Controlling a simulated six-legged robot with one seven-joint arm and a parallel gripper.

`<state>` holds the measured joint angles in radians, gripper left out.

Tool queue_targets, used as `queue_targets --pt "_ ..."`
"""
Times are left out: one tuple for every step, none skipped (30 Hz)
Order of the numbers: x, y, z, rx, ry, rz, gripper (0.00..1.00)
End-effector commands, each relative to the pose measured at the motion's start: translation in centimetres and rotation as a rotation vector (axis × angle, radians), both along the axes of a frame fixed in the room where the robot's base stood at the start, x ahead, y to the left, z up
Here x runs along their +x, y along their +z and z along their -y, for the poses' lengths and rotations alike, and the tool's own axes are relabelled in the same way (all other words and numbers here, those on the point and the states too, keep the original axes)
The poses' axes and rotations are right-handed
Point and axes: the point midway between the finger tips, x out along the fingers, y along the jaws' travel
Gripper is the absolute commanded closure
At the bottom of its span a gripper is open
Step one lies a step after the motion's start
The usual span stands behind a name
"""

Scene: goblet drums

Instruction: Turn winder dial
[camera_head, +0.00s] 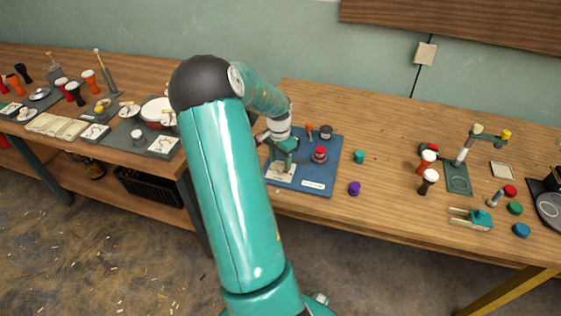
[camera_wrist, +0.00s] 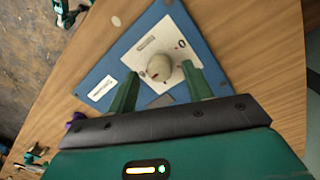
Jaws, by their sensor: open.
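The winder dial, a round beige knob with a small dark mark (camera_wrist: 159,67), stands on a white plate (camera_wrist: 141,55) on a blue board (camera_wrist: 103,74) in the wrist view. The blue board also shows in the head view (camera_head: 333,152), where my gripper (camera_head: 282,160) is over the white plate at its left part and hides the dial. In the wrist view my gripper's two green fingers (camera_wrist: 159,70) are apart, one at each side of the dial. Nothing is held. I cannot tell whether a finger touches the dial.
The same board carries a red-topped piece (camera_head: 320,154) and a black knob (camera_head: 326,131) right of my gripper. A teal cap (camera_head: 359,157) and a purple cap (camera_head: 354,188) lie right of the board. Small goblet drums (camera_head: 428,181) and a green stand (camera_head: 458,178) are farther right.

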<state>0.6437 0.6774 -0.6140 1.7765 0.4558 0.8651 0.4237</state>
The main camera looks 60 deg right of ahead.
Motion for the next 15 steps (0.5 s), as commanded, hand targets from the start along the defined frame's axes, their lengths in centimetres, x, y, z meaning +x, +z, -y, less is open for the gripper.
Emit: queue_targets --pt "0.1 0.9 0.1 -0.004 0.001 0.003 0.5" --pt "0.1 1.4 0.1 -0.004 0.001 0.003 0.5" --pt "0.1 2.2 0.1 -0.004 0.001 0.003 0.5" --pt "0.2 2.8 0.1 -0.005 0.001 0.004 0.5" --pt "0.2 3.5 0.1 -0.005 0.001 0.004 0.5" --pt "0.3 4.4 0.1 -0.005 0.002 0.004 0.5" --pt "0.3 5.1 0.1 -0.005 0.002 0.004 0.5" --pt "0.3 5.7 0.1 -0.004 0.001 0.004 0.5" --pt "0.3 6.6 0.2 -0.005 0.001 0.004 0.5" --pt "0.3 7.3 0.2 -0.005 0.001 0.003 0.5" --pt "0.4 8.0 0.2 -0.005 0.001 0.004 0.5" --pt "0.4 8.8 0.2 -0.004 0.002 0.004 0.5" --pt "0.4 9.4 0.2 -0.005 0.001 0.003 0.5" --pt "0.4 10.0 0.2 -0.004 0.001 0.002 0.5" --pt "0.4 10.6 0.2 -0.004 0.0 0.002 0.5"
